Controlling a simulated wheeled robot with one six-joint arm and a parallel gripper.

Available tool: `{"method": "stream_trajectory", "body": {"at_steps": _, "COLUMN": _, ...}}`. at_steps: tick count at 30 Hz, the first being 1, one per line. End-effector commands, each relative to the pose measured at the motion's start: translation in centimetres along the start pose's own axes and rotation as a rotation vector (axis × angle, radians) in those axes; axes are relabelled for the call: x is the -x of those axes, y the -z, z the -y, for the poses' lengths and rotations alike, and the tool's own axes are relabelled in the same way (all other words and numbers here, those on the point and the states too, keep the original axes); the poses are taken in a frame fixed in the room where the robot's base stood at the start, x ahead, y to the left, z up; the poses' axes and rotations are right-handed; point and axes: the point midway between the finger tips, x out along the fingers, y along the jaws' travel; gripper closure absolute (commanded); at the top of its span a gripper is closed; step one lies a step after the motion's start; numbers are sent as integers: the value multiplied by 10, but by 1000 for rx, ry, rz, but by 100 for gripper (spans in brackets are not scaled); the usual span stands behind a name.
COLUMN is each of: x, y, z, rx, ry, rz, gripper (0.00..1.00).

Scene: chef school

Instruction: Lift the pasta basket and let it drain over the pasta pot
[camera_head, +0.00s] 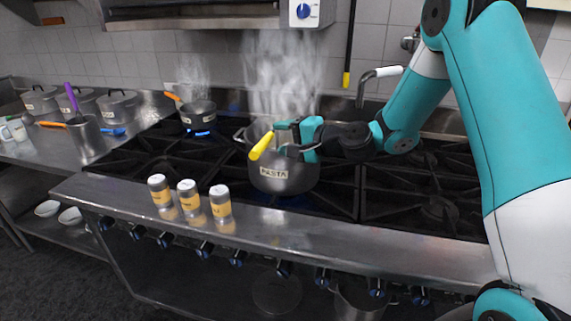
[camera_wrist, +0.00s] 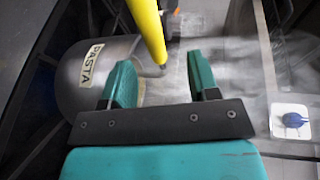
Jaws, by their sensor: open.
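The pasta pot (camera_head: 282,177) is a steel pot labelled PASTA, steaming on the stove; it also shows in the wrist view (camera_wrist: 88,105). The yellow handle (camera_head: 261,146) of the pasta basket sticks up and out over the pot's front rim. The basket itself is hidden inside the pot and behind my gripper. My gripper (camera_head: 297,141) is at the pot's rim, just right of the handle. In the wrist view my gripper (camera_wrist: 165,85) has its two teal fingers apart, and the yellow handle (camera_wrist: 148,30) lies ahead of them, its lower end between the fingers.
Three shakers (camera_head: 189,197) stand on the front ledge. A small steaming pan (camera_head: 198,115) with an orange handle sits on a lit burner at the back left. A faucet (camera_head: 372,85) stands behind the stove. The burners right of the pot are free.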

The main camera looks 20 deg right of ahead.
Motion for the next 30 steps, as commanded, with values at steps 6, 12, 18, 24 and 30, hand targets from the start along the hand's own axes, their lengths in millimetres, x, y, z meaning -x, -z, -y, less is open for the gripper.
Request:
{"method": "stream_trajectory", "body": {"at_steps": 6, "x": -28, "y": 0, "z": 0, "rx": 1, "ry": -2, "rz": 4, "gripper": 45}}
{"method": "stream_trajectory", "body": {"at_steps": 12, "x": -50, "y": 0, "z": -3, "rx": 1, "ry": -1, "rz": 1, "gripper": 45}}
{"method": "stream_trajectory", "body": {"at_steps": 18, "x": -52, "y": 1, "z": -5, "rx": 1, "ry": 0, "rz": 1, "gripper": 45}}
{"method": "stream_trajectory", "body": {"at_steps": 24, "x": -51, "y": 1, "z": -5, "rx": 1, "ry": -1, "rz": 1, "gripper": 82}}
{"method": "stream_trajectory", "body": {"at_steps": 30, "x": -51, "y": 1, "z": -4, "rx": 3, "ry": 1, "rz": 0, "gripper": 100}}
